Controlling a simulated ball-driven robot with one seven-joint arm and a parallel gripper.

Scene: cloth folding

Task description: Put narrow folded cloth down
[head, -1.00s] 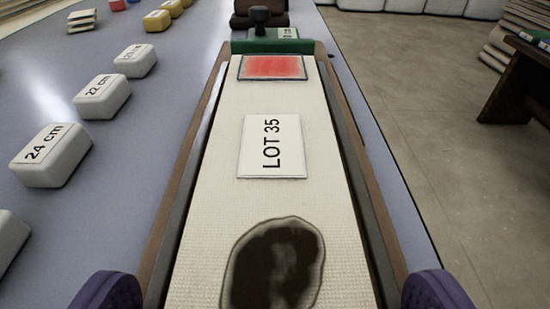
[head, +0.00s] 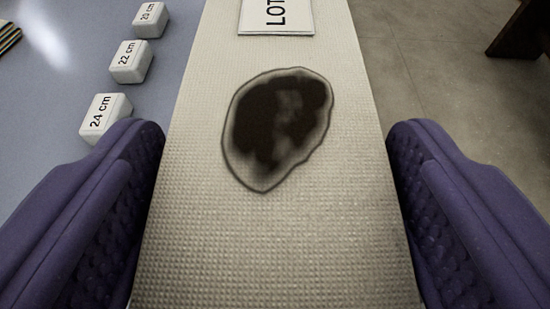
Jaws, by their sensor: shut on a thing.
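My gripper (head: 275,150) has its two purple padded jaws on either side of the narrow folded cloth (head: 280,245) and is shut on it by its long edges. The cloth is cream with a woven texture and runs away from me as a long flat strip. It bears a dark, ringed brown stain (head: 278,125) and a white label (head: 277,17) reading "LOT", cut off by the top edge of the picture. The cloth looks raised above the table. Its far end is out of view, and whatever lies beneath it is hidden.
On the blue-grey table (head: 60,125) at left stand white blocks marked 24 cm (head: 105,116), 22 cm (head: 131,61) and 20 cm (head: 148,19). A striped thing (head: 8,36) lies at far left. Floor (head: 440,75) and dark furniture (head: 520,30) show at right.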

